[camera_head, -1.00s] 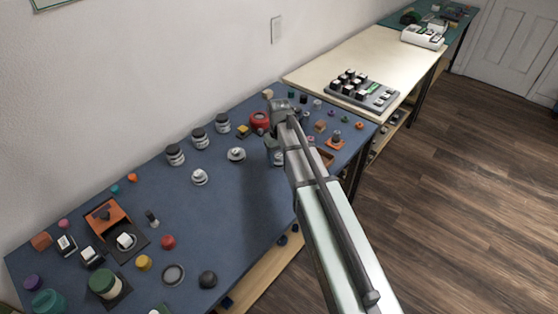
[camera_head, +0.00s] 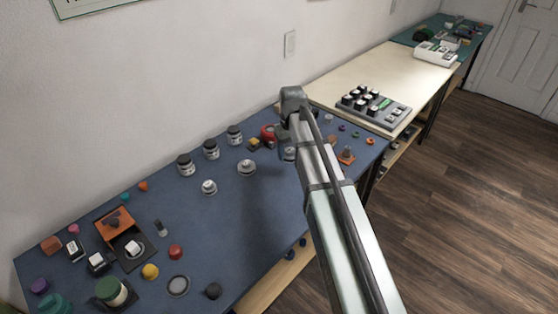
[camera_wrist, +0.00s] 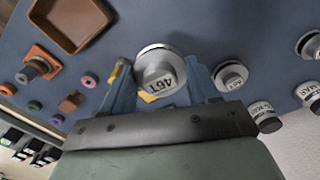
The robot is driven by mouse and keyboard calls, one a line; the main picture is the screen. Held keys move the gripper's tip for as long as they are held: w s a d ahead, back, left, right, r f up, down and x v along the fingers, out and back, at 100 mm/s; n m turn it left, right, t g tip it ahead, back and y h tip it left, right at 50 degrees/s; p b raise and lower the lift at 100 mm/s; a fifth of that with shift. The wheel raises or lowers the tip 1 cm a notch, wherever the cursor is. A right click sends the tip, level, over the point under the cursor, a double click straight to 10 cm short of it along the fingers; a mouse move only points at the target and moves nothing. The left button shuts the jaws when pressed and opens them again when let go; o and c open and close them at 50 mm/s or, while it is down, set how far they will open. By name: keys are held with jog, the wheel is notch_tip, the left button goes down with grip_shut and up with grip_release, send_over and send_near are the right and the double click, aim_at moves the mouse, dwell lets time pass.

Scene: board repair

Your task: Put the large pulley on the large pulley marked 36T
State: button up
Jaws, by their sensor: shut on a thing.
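My gripper (camera_wrist: 163,68) is shut on a large silver pulley (camera_wrist: 155,60) with a pale hub, in the wrist view. Its upside-down label ends in 6T; I cannot read the first digit surely. The held pulley (camera_head: 290,153) shows partly beside my arm in the head view, raised above the blue table. Two similar pulleys stand on the table: a nearer one (camera_wrist: 230,76), also in the head view (camera_head: 247,168), and a farther one (camera_wrist: 310,45), also in the head view (camera_head: 209,187). Their labels are too small to read surely. My arm hides the fingers in the head view.
Several jars (camera_head: 211,149) stand along the wall side. An orange tray (camera_wrist: 72,22) and an orange base with a post (camera_wrist: 38,68) lie on the other side. A red round thing (camera_head: 267,132) stands behind. The middle of the blue table (camera_head: 225,225) is clear.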

aim_at(208, 184)
jog(key=shift+a+r, duration=0.1)
jog(key=shift+r, duration=0.25)
jog(key=s+a+r+n, duration=0.2)
jog(key=s+a, duration=0.1)
jog(key=a, duration=1.1)
jog(key=s+a+r+n, duration=0.2)
jog(key=s+a, duration=0.1)
jog(key=a, duration=1.1)
jog(key=shift+w+f+m, duration=0.1)
jog(key=shift+f+m, duration=0.6)
jog(key=shift+f, duration=1.85)
jog(key=shift+w+f+m, duration=0.1)
jog(key=shift+f+m, duration=0.6)
jog(key=shift+f, duration=1.8)
jog(key=shift+f, duration=0.15)
jog(key=o, duration=1)
jog(key=shift+o, duration=0.2)
notch_tip(208, 184, up, 12)
